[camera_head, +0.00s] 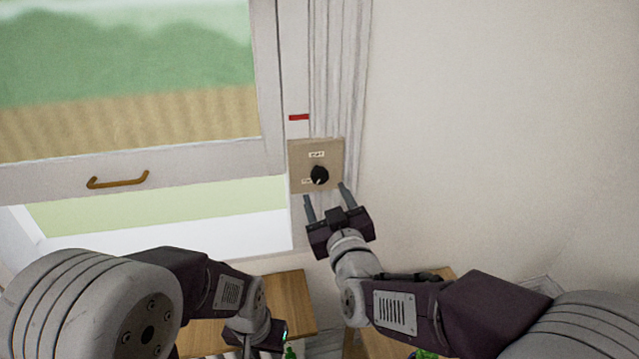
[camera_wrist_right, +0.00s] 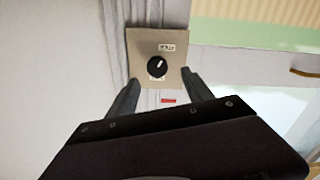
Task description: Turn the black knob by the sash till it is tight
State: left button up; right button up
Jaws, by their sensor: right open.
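The black knob (camera_head: 319,175) sits on a beige square plate (camera_head: 299,156) on the wall, right of the window sash (camera_head: 190,157). Small labels are on the plate, and a white mark shows on the knob. My right gripper (camera_head: 326,193) is open and empty, just below the knob, with its fingers pointing up at the plate. In the right wrist view the knob (camera_wrist_right: 157,67) shows beyond and between the two open fingertips (camera_wrist_right: 160,85), apart from them. My left arm is at the lower left; its gripper is low in the head view, its fingers not clearly shown.
The sash has a brass handle (camera_head: 118,180) and is raised, with an open gap beneath it. A red mark (camera_head: 299,118) is on the frame above the plate. White pleated curtain hangs behind. A wooden surface (camera_head: 290,299) lies below. The wall at right is bare.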

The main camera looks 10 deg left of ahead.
aim_at(321, 178)
jog(key=x, duration=0.6)
jog(key=p+x, duration=0.1)
jog(key=x, duration=0.2)
jog(key=shift+w+d, duration=0.15)
jog(key=shift+d, duration=0.1)
grip_shut()
